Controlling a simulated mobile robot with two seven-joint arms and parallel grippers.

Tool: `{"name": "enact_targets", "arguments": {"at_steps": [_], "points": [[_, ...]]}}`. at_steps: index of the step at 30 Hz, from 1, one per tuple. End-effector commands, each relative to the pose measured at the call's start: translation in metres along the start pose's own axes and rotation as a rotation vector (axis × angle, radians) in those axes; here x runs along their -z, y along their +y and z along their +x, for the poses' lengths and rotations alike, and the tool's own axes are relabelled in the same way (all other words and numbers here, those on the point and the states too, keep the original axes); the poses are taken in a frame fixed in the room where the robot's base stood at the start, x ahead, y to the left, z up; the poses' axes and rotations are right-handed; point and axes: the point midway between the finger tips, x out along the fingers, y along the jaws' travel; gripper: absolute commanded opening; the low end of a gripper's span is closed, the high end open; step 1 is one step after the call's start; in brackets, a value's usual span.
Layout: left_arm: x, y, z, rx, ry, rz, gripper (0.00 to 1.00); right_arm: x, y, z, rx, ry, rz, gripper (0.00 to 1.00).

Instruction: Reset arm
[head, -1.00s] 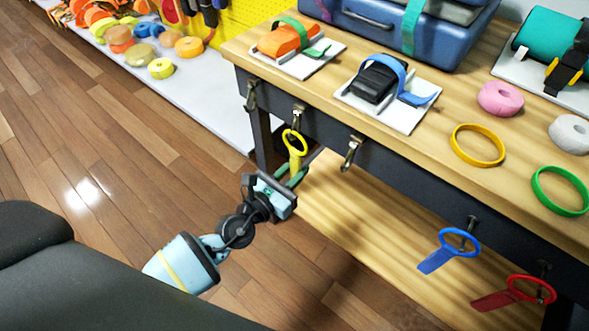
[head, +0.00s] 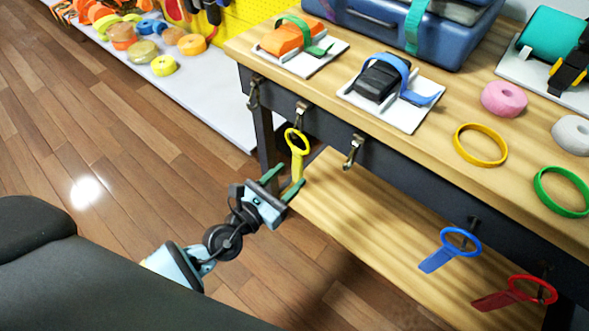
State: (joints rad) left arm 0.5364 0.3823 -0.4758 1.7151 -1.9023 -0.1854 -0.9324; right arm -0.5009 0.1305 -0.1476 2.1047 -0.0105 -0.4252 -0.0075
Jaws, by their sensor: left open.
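My left gripper (head: 279,180) is open in front of the workbench's left end, pointing up and right. A yellow strap with a ring top (head: 297,151) hangs from a hook on the bench's dark front rail. Its lower end is close to the gripper's fingertips; I cannot tell whether they touch. My left arm comes in from the lower left. My right gripper is not in the head view.
The wooden bench (head: 400,140) holds strapped items, a blue case (head: 400,25), rolls and rings. Bare hooks (head: 353,151) and hanging blue (head: 449,249) and red straps (head: 515,291) line its front. The floor (head: 110,180) at left is clear.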

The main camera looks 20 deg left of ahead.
Motion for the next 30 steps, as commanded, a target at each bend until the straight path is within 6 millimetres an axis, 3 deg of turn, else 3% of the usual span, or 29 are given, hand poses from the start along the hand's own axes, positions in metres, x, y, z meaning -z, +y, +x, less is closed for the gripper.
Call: {"name": "enact_targets", "arguments": {"at_steps": [3, 9, 23, 26, 30], "points": [[0.001, 0.0, -0.02, 0.002, 0.003, 0.001, 0.48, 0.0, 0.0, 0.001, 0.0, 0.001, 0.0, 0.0], [0.0, 0.0, -0.037, 0.001, 0.0, 0.001, 0.48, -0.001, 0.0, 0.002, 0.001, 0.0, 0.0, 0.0], [0.001, 0.0, -0.04, -0.002, 0.002, -0.01, 0.48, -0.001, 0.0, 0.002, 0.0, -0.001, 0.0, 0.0], [0.007, -0.001, -0.048, -0.02, 0.02, -0.095, 0.48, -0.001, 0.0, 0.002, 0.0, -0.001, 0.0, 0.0], [0.03, -0.004, -0.076, -0.101, 0.078, -0.412, 0.48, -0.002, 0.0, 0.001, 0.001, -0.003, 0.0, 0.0]]}}
